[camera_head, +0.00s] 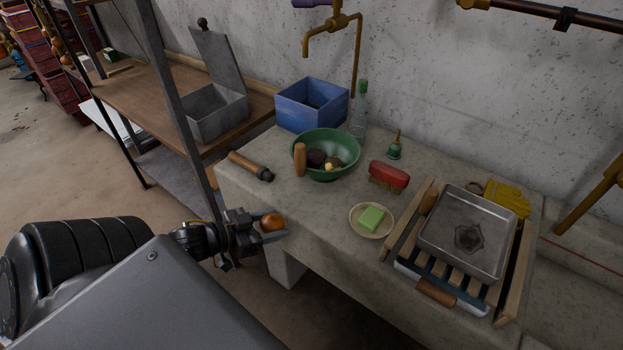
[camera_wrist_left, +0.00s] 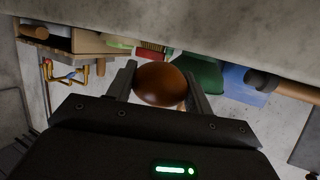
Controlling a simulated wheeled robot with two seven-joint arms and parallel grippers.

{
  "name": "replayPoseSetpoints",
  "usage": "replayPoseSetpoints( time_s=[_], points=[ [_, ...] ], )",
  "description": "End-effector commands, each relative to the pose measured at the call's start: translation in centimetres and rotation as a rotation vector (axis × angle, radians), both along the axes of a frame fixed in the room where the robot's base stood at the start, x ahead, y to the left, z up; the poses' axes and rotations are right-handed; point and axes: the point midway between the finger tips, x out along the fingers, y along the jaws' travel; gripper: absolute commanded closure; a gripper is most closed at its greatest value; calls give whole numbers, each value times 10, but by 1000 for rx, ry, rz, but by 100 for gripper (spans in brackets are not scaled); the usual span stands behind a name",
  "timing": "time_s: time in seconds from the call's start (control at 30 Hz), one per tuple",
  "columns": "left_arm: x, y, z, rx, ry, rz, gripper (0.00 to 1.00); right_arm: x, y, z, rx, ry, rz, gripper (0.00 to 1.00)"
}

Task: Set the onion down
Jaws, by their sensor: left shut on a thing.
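The onion (camera_head: 272,222) is round and orange-brown. My left gripper (camera_head: 264,228) is shut on it, at the near left edge of the concrete counter (camera_head: 330,222). In the left wrist view the onion (camera_wrist_left: 160,85) sits between the two fingers (camera_wrist_left: 158,88). I cannot tell the exact gap between the onion and the counter. My right gripper is not in view.
A green bowl (camera_head: 345,146) with food in it stands behind, with a wooden-handled tool (camera_head: 250,165) to its left. A soap dish (camera_head: 356,228), a red brush (camera_head: 389,175) and a metal tray (camera_head: 445,226) are to the right. The counter's front middle is bare.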

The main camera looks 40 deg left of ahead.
Motion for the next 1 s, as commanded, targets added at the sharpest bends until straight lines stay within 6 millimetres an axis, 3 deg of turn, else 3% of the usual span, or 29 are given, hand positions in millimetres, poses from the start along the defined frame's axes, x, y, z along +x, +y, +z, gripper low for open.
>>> replayPoseSetpoints(
  time_s=[0.17,0.27,0.7,1.0],
  points=[
    [2,1,1,-2,-1,-4,73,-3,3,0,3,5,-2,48],
    [14,-3,3,-3,-6,-3,73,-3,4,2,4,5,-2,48],
    [114,-41,4,-3,-4,-3,73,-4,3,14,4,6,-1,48],
    [131,-48,1,-1,-2,-2,73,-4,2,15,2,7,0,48]
  ],
)
